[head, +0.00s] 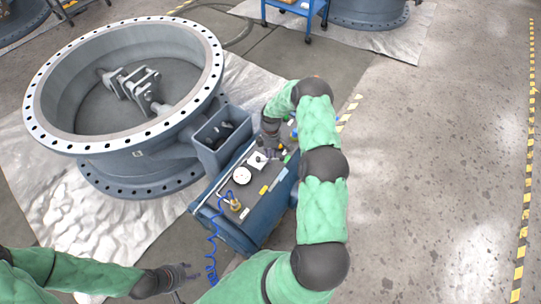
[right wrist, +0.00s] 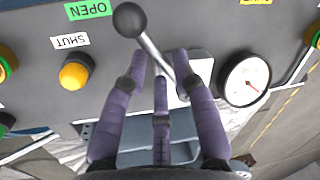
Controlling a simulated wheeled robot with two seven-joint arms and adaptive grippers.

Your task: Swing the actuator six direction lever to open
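The actuator (head: 236,215) is a blue-grey box beside a large butterfly valve (head: 120,145). In the right wrist view its direction lever has a dark ball knob (right wrist: 128,20) and a metal shaft (right wrist: 153,56) running down right to a white plate. A green OPEN label (right wrist: 88,9) is left of the knob; a white SHUT label (right wrist: 70,41) is below it. My right gripper (right wrist: 160,65) is open, its purple fingers either side of the shaft, below the knob; contact is unclear. It reaches over the panel in the head view (head: 271,145). My left gripper (head: 190,275) is open and empty, bottom left.
A yellow button (right wrist: 75,72) and a round gauge (right wrist: 243,80) sit on the panel near the fingers. A blue coiled hose (head: 212,243) hangs at the actuator's near end. A blue cart (head: 292,18) stands behind. The floor at right is clear.

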